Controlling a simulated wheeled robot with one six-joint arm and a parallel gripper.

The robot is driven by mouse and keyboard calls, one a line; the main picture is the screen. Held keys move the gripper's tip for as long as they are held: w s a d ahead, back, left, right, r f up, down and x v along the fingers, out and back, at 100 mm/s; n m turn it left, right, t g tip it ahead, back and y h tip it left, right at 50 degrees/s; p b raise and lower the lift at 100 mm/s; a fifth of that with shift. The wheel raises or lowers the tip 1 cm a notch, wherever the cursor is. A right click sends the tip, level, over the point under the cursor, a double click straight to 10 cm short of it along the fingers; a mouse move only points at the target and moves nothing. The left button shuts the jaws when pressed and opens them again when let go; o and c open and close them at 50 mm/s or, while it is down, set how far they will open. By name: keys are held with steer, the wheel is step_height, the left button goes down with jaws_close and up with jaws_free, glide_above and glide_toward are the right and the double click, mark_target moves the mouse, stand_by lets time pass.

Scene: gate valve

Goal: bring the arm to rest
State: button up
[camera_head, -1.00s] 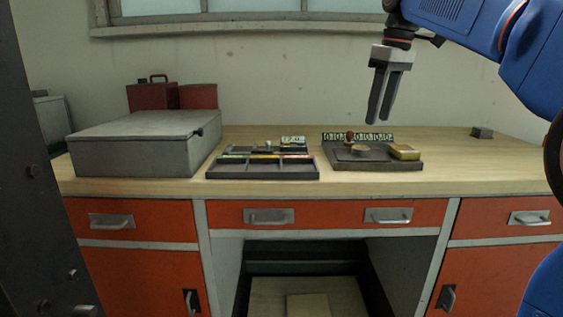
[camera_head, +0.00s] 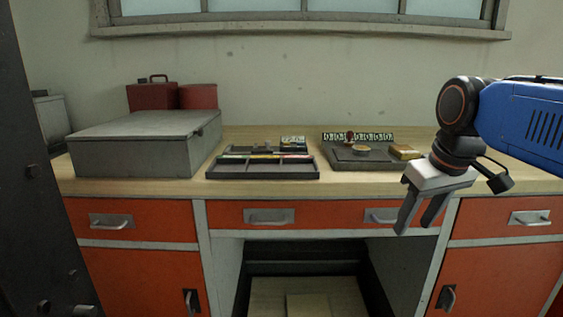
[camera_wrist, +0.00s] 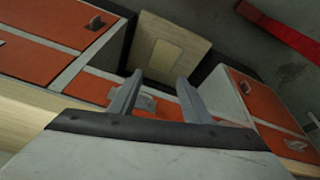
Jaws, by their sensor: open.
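My gripper (camera_head: 418,216) hangs in front of the desk's right side in the head view, fingers pointing down and a little left. Its two grey fingers are apart with nothing between them. My blue arm reaches in from the right edge. In the wrist view my gripper (camera_wrist: 155,88) also shows open and empty, with the orange drawer fronts and the open knee space of the desk beyond it. The desk (camera_head: 120,187) has a pale wooden top and orange drawers.
A grey box (camera_head: 145,150) stands on the desk's left, with red cases (camera_head: 152,97) behind it. A dark divided tray (camera_head: 262,168) lies mid-desk. A dark board (camera_head: 365,161) with a number strip (camera_head: 357,136) and a yellowish block (camera_head: 404,152) lies right of it. A window (camera_head: 300,8) is behind.

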steer(key=s+f+m, duration=0.1)
steer(key=s+f, duration=0.4)
steer(key=f, duration=0.3)
steer(key=s+d+f+m+t, duration=0.1)
steer(key=s+f+m, duration=0.1)
steer(key=s+f, duration=0.4)
step_height(320, 180, down, 3)
steer(key=shift+s+d+f+h, duration=0.15)
steer(key=shift+s+d+h, duration=0.1)
steer(key=shift+s+h, duration=0.05)
